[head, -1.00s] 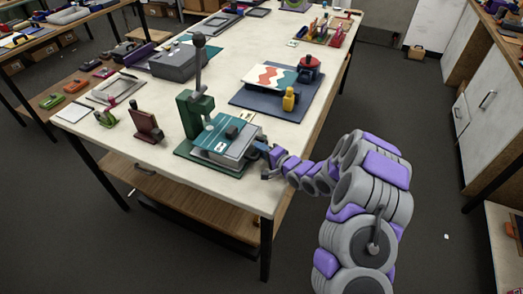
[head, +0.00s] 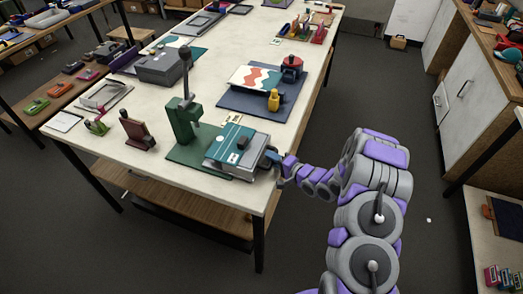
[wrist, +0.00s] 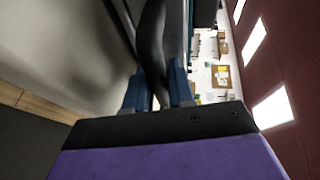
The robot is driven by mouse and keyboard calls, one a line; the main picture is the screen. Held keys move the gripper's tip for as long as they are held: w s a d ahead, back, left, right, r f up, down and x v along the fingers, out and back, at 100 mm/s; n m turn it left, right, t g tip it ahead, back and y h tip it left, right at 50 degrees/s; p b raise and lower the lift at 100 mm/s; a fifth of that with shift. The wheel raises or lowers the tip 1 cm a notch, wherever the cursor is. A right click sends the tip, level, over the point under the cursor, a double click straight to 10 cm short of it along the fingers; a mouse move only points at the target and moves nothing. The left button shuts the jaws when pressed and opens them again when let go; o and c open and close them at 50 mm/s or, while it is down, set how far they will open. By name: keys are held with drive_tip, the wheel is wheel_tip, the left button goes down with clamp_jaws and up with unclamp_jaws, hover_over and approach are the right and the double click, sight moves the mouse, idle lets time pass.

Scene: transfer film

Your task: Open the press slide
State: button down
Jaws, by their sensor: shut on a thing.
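The press (head: 183,122) stands near the table's front edge, with a green base, a green column and an upright lever topped by a dark knob. Its slide (head: 223,149), a grey tray with a teal plate on top, is out to the right of the column, and its right end reaches past the base. My gripper (head: 275,160) is at the slide's right end, at the table edge. In the wrist view, its two blue fingers (wrist: 158,88) are shut on a dark curved handle (wrist: 152,38). The exact contact is partly hidden in the head view.
A blue mat (head: 262,104) with a patterned sheet, a red-topped tool and a yellow tool lies behind the press. A dark red tool (head: 138,130) stands left of it. A grey box (head: 171,66) is farther back. The floor right of the table is largely clear.

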drive_tip(key=d, duration=0.1)
drive_tip(key=s+d+p, duration=0.1)
drive_tip(key=d, duration=0.2)
drive_tip(key=shift+s+f, duration=0.15)
drive_tip(key=shift+s, duration=0.15)
drive_tip(key=c, duration=1.1)
unclamp_jaws()
drive_tip(key=shift+w, duration=0.15)
drive_tip(key=shift+o, duration=0.2)
drive_tip(key=p+v, duration=0.1)
drive_tip(key=v, duration=1.6)
drive_tip(key=shift+d+p, duration=0.25)
drive_tip(key=shift+p, duration=0.1)
